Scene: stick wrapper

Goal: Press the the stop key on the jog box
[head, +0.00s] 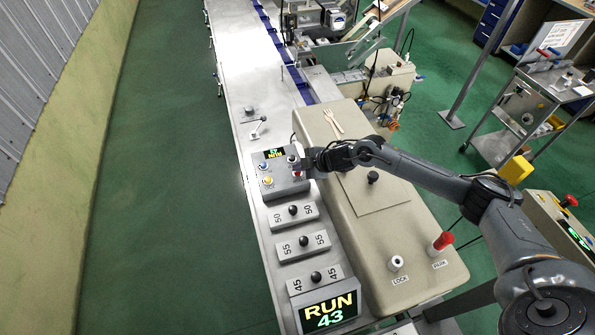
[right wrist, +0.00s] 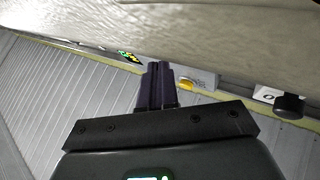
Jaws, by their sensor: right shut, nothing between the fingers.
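The jog box (head: 284,188) is a grey box on the metal machine bed, with a small lit display (head: 274,154) on top. A blue key (head: 263,166) and a yellow key (head: 267,181) show on its left side. A pale round key (head: 292,159) is at its right side, close to my gripper; other keys there are partly hidden, and I cannot read any labels. My right gripper (head: 304,165) is shut and empty at the box's right edge; I cannot tell whether it touches. In the right wrist view its dark fingers (right wrist: 156,85) are together, beside a yellow key (right wrist: 187,84). My left gripper is not in view.
Several grey plates with black knobs (head: 293,210) and a RUN 43 display (head: 328,313) lie nearer along the bed. A beige housing (head: 415,262) with a red PARK knob (head: 443,241) and white LOCK knob (head: 396,263) stands right, under my right arm.

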